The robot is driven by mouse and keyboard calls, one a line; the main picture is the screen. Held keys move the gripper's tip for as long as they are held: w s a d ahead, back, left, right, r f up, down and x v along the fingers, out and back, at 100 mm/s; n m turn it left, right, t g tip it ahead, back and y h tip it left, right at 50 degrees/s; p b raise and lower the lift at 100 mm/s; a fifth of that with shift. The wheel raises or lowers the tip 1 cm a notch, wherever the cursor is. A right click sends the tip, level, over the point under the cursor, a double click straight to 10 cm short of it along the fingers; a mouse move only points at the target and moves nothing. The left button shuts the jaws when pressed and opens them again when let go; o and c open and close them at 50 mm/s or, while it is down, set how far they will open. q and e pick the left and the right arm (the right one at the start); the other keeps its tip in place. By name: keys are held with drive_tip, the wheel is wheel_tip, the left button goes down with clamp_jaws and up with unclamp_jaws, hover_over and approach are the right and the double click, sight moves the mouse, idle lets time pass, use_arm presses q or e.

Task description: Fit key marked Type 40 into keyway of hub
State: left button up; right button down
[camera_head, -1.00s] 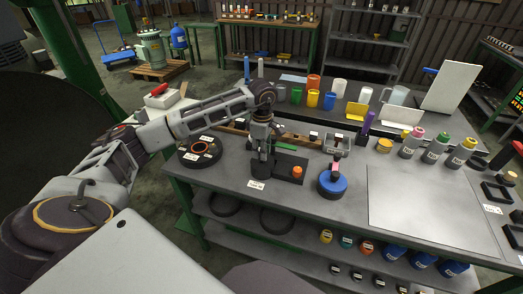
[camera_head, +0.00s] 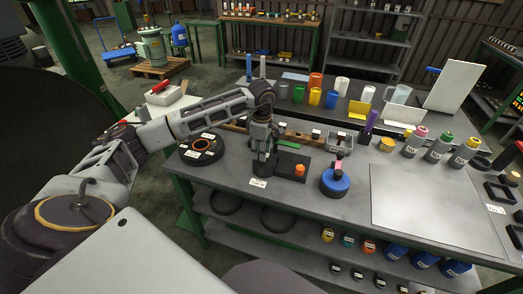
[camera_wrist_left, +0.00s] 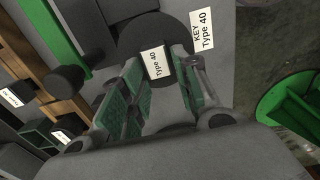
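My left gripper (camera_head: 262,166) points down at the front edge of the workbench, behind a white card reading Type 40 (camera_head: 257,183). In the left wrist view the two green-padded fingers (camera_wrist_left: 165,85) stand apart. A dark round piece (camera_wrist_left: 150,32) with a small white Type 40 label lies at their tips; I cannot tell how much of it is between them. The card reading KEY Type 40 (camera_wrist_left: 203,32) lies beside it. A dark disc with an orange ring (camera_head: 203,146) and white labels, perhaps the hub, sits to the left. No keyway is clear. My right gripper is not in view.
A dark plate with an orange knob (camera_head: 299,170) and a blue round piece (camera_head: 335,181) stand right of the gripper. A wooden rack (camera_head: 300,132) and coloured cups (camera_head: 314,97) are behind. A large bare grey sheet (camera_head: 430,205) gives clear room at the right.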

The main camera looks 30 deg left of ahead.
use_arm(q)
drive_tip(key=shift+o, duration=1.4)
drive_tip(key=shift+f, duration=0.25)
drive_tip(key=shift+d, duration=0.1)
drive_tip(key=shift+s+a, duration=0.1)
drive_tip(key=shift+a, duration=0.35)
drive_tip(key=shift+r, duration=0.55)
wheel_tip(320, 180, up, 6)
drive_tip(key=shift+a+r, duration=0.2)
drive_tip(key=shift+a, duration=0.25)
drive_tip(key=shift+s, duration=0.1)
drive_tip(key=shift+d, duration=0.2)
